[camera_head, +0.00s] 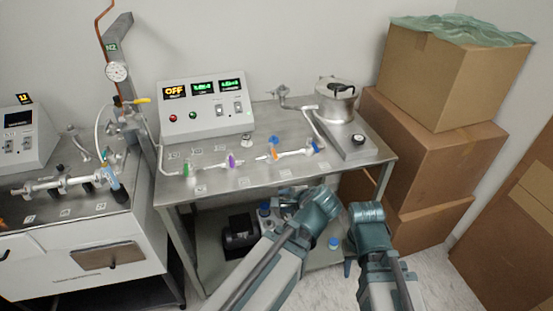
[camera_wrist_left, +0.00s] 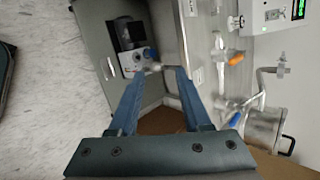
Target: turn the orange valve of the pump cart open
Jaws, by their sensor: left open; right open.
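The orange valve (camera_head: 274,153) sits on a white tube line on top of the pump cart (camera_head: 245,181). It also shows in the left wrist view (camera_wrist_left: 236,58), to the right of my fingers. My left gripper (camera_wrist_left: 148,72) is open with nothing between its fingers. In the head view it is in front of the cart's front edge, apart from the valve. My right gripper (camera_head: 365,213) is open, to the right of the left one and clear of the cart top. Its fingers are hard to make out in the head view.
Purple (camera_head: 231,160), green (camera_head: 186,170) and blue (camera_head: 315,146) valve handles are on the same cart top. A control box (camera_head: 205,106) reading OFF stands behind, a metal pot (camera_head: 336,98) at right. Cardboard boxes (camera_head: 430,150) block the right side. Bottles stand on the lower shelf.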

